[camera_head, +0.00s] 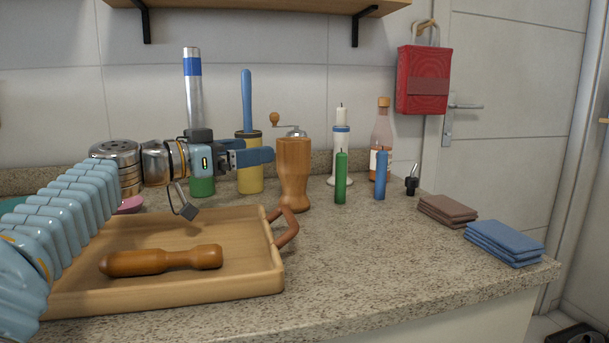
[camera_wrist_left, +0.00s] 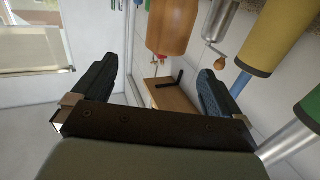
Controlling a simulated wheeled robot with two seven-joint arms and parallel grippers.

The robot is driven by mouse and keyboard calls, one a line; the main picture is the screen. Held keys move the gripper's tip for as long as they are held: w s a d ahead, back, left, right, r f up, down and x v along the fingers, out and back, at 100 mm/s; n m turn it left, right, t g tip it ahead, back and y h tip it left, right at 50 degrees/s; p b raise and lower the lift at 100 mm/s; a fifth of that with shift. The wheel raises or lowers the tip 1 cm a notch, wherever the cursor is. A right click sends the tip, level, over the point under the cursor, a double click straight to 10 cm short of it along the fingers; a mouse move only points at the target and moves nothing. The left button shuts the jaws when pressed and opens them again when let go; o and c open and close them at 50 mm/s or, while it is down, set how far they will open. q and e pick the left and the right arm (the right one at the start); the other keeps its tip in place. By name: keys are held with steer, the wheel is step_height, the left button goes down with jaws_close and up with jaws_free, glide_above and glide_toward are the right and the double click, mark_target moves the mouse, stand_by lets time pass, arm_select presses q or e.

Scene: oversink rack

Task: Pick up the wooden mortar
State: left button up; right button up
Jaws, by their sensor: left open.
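The wooden mortar (camera_head: 293,175), a tall brown waisted piece, stands upright on the counter behind the tray's right corner. My left gripper (camera_head: 256,153) is open and empty, with its blue fingers pointing right toward the mortar. In the head view the fingertips end close to the mortar's upper left side; I cannot tell if they touch it. In the left wrist view the mortar (camera_wrist_left: 172,28) shows at the top, beyond and between the two spread fingers (camera_wrist_left: 155,85), and looks clear of them. My right gripper is not in view.
A wooden tray (camera_head: 240,285) holding a wooden pestle-like piece (camera_head: 160,261) lies in front. A crank mill (camera_head: 296,132), yellow canister (camera_head: 250,180) and green canister (camera_head: 202,187) stand behind. A green cylinder (camera_head: 341,178) stands right of the mortar.

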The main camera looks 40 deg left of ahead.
mark_target(280, 144)
arm_select(q)
steer(key=x, duration=0.2)
steer(key=p+x, duration=0.1)
steer(key=x, duration=0.5)
steer(key=shift+w+a+p, duration=0.2)
steer(key=shift+w+p, duration=0.15)
steer(key=shift+p, duration=0.05)
steer(key=x, duration=0.1)
steer(key=p+x, duration=0.1)
steer(key=x, duration=0.1)
steer(key=p+x, duration=0.1)
steer(key=shift+w+a+r, duration=0.25)
steer(key=shift+w, duration=0.1)
steer(key=shift+w+d+f, duration=0.1)
steer(key=shift+w, duration=0.2)
steer(key=c, duration=1.5)
